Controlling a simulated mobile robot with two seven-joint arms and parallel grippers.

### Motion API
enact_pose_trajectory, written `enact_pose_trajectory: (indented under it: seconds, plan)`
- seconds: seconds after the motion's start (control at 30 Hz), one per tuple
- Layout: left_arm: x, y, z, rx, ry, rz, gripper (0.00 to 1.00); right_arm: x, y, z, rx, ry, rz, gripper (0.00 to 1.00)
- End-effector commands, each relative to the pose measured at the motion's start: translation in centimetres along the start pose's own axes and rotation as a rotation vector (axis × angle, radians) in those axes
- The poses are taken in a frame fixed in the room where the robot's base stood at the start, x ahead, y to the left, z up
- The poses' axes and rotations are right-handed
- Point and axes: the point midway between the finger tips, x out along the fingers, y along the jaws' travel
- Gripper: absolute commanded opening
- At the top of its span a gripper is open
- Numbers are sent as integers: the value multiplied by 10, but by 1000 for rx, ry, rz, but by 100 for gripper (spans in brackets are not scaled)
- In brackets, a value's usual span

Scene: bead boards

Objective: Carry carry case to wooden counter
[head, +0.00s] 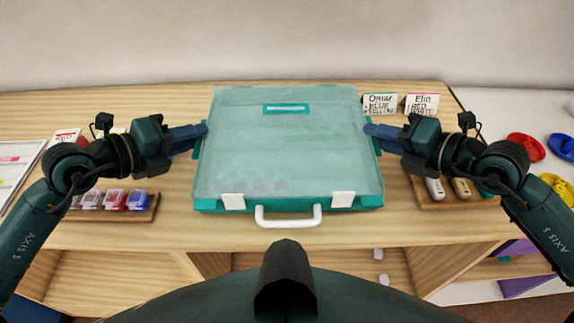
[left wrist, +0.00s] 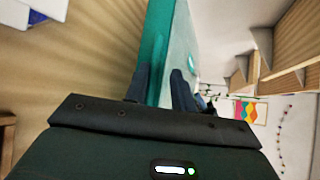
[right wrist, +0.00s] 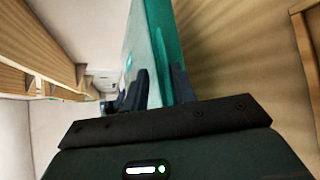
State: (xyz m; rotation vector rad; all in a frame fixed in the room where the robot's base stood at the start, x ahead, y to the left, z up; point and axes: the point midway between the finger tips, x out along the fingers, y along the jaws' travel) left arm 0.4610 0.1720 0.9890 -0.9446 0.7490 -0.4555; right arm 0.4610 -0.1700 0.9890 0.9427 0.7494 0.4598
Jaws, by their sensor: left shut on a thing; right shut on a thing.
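The carry case (head: 290,150) is a flat teal box with a clear frosted lid, two white latches and a white handle on the near side. It is closed and lies level between my two grippers, above or on the wooden counter (head: 130,240); I cannot tell whether it touches. My left gripper (head: 204,130) is shut on the left edge of the case, also seen in the left wrist view (left wrist: 160,88). My right gripper (head: 369,130) is shut on its right edge, also seen in the right wrist view (right wrist: 160,85). A few faint round shapes show through the lid.
A wooden tray with small coloured-lid boxes (head: 115,200) stands on the left, near a white sheet (head: 15,165). Name cards (head: 380,103) stand at the back right. A tray with pens (head: 460,188) lies right. Coloured dishes (head: 525,147) are on a white surface far right. Open shelves are below the counter.

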Motion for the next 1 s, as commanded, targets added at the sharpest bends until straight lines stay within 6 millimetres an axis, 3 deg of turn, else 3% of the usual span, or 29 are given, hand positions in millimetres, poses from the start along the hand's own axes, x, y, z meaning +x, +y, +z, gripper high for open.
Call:
enact_pose_trajectory:
  seconds: [0.37,1.0]
  plan:
    - [2,-1,-6,6,8,-14,0,2,-1,-6,2,8,9,0]
    - [16,29,-19,6,8,-14,0,16,-31,-19,2,8,10,0]
